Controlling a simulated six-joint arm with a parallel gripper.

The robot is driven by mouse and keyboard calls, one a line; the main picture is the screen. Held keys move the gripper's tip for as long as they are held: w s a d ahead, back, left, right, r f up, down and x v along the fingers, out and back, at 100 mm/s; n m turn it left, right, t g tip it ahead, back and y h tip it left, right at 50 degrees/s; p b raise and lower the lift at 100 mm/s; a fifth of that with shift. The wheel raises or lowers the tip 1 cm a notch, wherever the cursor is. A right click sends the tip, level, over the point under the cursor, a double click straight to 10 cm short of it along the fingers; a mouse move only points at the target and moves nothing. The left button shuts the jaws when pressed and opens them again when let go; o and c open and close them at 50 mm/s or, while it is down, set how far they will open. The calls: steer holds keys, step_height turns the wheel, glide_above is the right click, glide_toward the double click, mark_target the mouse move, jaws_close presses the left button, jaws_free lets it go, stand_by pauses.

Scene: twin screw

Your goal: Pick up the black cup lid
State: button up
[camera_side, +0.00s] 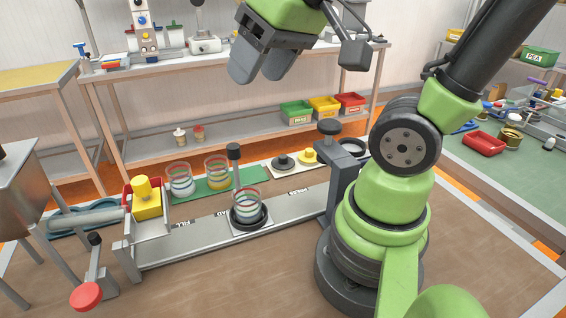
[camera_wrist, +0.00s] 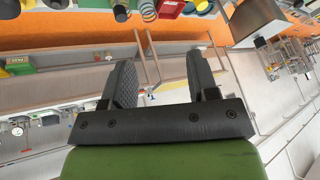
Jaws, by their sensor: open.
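The black cup lid (camera_side: 283,161), dark and round with a knob on top, sits on a pale plate (camera_side: 281,175) beyond the rail in the side view. A yellow lid (camera_side: 308,156) sits just right of it on the same plate. My gripper (camera_side: 262,70) is open and empty, high above the bench and well apart from the lid. In the wrist view my gripper (camera_wrist: 161,65) shows two spread fingers with nothing between them. I cannot clearly make out the black lid in the wrist view.
A clear striped cup (camera_side: 247,203) stands in a black ring on the rail (camera_side: 290,208). Two more cups, one pale (camera_side: 180,181) and one yellowish (camera_side: 217,174), stand on a green mat (camera_side: 243,178).

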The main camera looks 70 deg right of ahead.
steer(key=w+d+f+n+g+h, duration=0.1)
steer(key=w+d+f+n+g, duration=0.2)
steer(key=w+d, duration=0.4)
steer(key=n+g, duration=0.2)
steer(key=g, duration=0.1)
glide_above(282, 156)
step_height(282, 156, down, 19)
steer(key=shift+s+f, duration=0.1)
steer(key=shift+f, duration=3.2)
steer(key=c, duration=1)
